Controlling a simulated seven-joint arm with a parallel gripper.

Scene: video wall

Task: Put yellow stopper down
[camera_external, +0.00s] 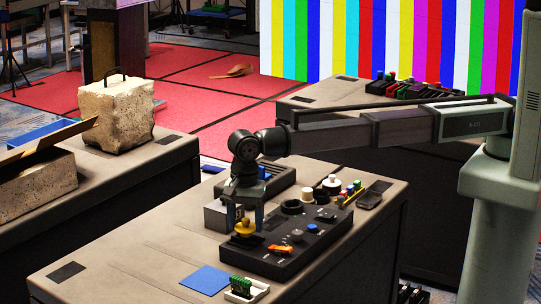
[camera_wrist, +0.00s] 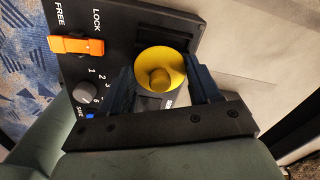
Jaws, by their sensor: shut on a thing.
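The yellow stopper (camera_wrist: 161,70) is a round yellow disc with a small knob, held between the two dark blue fingers of my gripper (camera_wrist: 165,85). In the external view the yellow stopper (camera_external: 246,228) is at the left end of the black panel (camera_external: 290,262), with my gripper (camera_external: 247,215) pointing down over it. I cannot tell whether the stopper touches the panel or hangs just above it. What lies under the stopper is hidden.
The panel carries an orange lever (camera_external: 280,249), which shows beside the words LOCK and FREE in the wrist view (camera_wrist: 76,45), and a grey knob (camera_wrist: 87,93). A blue sheet (camera_external: 206,280) and a white tray with a green part (camera_external: 246,290) lie in front.

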